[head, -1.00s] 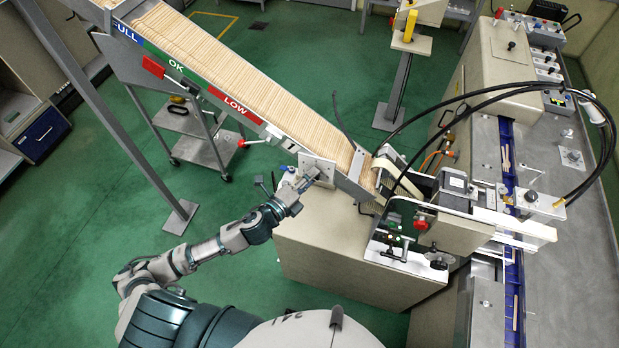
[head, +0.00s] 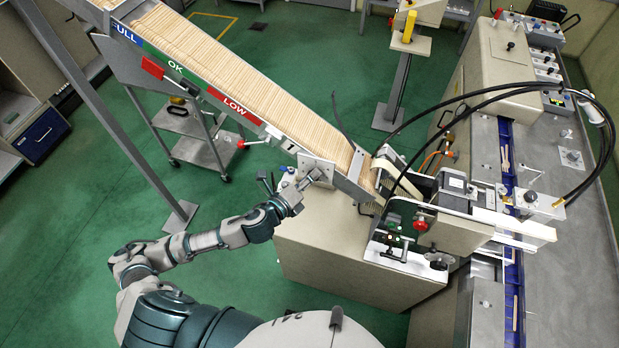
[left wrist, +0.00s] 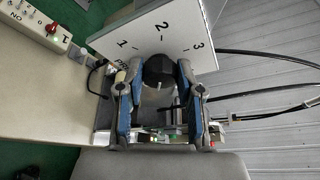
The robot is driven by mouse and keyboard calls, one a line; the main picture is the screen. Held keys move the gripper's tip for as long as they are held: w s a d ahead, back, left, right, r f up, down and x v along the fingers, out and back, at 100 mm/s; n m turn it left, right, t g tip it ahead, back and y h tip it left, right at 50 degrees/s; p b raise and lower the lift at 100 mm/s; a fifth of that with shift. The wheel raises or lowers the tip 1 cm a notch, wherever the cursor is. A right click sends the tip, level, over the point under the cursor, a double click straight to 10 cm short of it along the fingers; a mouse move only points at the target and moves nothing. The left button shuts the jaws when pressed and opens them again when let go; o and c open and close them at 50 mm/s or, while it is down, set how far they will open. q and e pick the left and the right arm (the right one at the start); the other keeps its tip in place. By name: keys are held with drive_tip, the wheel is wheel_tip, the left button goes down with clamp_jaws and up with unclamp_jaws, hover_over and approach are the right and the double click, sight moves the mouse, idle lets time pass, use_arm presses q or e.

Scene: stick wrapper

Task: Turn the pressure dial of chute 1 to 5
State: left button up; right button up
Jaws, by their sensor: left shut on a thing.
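Chute 1 (head: 222,101) slopes down to the right, filled with wooden sticks and marked FULL, OK, LOW and 1 on its side. A pale dial plate (head: 318,164) sits at its lower end. In the left wrist view the plate (left wrist: 157,30) shows the numbers 1, 2 and 3; the rest of the scale is out of view or hidden. My left gripper (left wrist: 157,76) is shut on the black dial knob (left wrist: 157,68), one finger on each side. It also shows at the plate in the head view (head: 312,178). I cannot tell the knob's setting. My right gripper is not in view.
A cream machine cabinet (head: 325,250) stands below the chute end. Black hoses (head: 480,98) arch over the machine at right. A small switch box (left wrist: 40,20) shows at the left wrist view's upper left. A grey trolley (head: 195,150) stands behind the chute.

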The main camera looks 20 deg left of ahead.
use_arm(q)
drive_tip(key=o, duration=1.1)
drive_tip(key=shift+f, duration=0.35)
drive_tip(key=shift+o, duration=0.3)
drive_tip(key=shift+w, duration=0.1)
drive_tip(key=shift+r, duration=0.1)
drive_tip(key=v, duration=0.7)
drive_tip(key=shift+a, duration=0.2)
